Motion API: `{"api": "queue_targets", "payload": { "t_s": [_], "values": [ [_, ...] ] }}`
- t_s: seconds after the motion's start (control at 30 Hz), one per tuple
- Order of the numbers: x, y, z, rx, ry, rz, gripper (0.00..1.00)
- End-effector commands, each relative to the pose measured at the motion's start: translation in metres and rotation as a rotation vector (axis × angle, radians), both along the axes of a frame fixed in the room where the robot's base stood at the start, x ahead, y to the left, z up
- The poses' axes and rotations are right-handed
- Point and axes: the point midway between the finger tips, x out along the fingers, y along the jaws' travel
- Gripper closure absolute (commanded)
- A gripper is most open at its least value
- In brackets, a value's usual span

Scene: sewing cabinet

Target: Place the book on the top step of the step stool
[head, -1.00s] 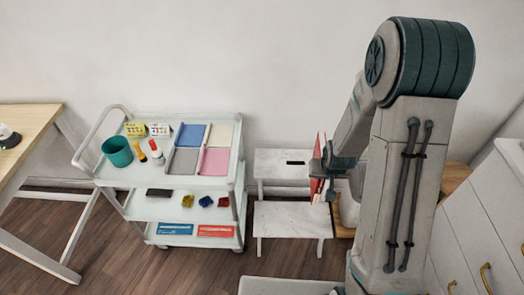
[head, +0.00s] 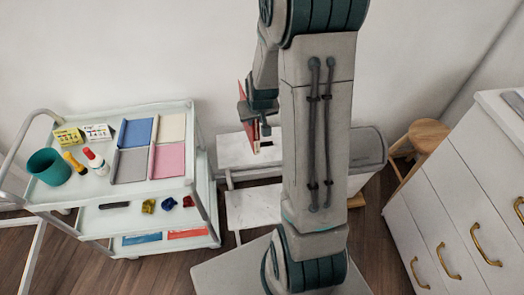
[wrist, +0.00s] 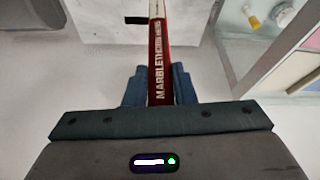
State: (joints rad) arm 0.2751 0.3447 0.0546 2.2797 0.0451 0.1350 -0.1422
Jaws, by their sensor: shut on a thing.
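The red book (head: 242,92) is upright and gripped between the two fingers of my gripper (wrist: 158,88). In the wrist view its red spine (wrist: 157,60) with pale lettering faces the camera. In the head view my arm partly covers the book and gripper. The white step stool has a top step (head: 232,152) with a dark slot and a lower step (head: 253,207) in front. The book appears above the right part of the top step; the gap below it is hard to judge. The top step (wrist: 95,28) also shows beyond the book in the wrist view.
A white cart (head: 90,190) with a teal cup (head: 48,167), bottles and coloured pads stands left of the stool. A wooden stool (head: 428,133) and a drawer cabinet (head: 440,215) stand to the right. A grey bin-like object (head: 367,150) is behind my arm.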

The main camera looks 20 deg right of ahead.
Motion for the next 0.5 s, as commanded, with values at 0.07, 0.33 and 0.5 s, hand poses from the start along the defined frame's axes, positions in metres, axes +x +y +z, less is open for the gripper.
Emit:
{"api": "queue_targets", "payload": {
  "t_s": [0.07,0.33,0.5],
  "values": [
    [-0.002,-0.025,-0.011,-0.003,-0.009,-0.034,1.00],
    [-0.029,-0.094,-0.012,0.002,-0.011,-0.114,1.00],
    [-0.045,-0.120,-0.008,0.004,-0.014,-0.139,1.00]
  ]
}}
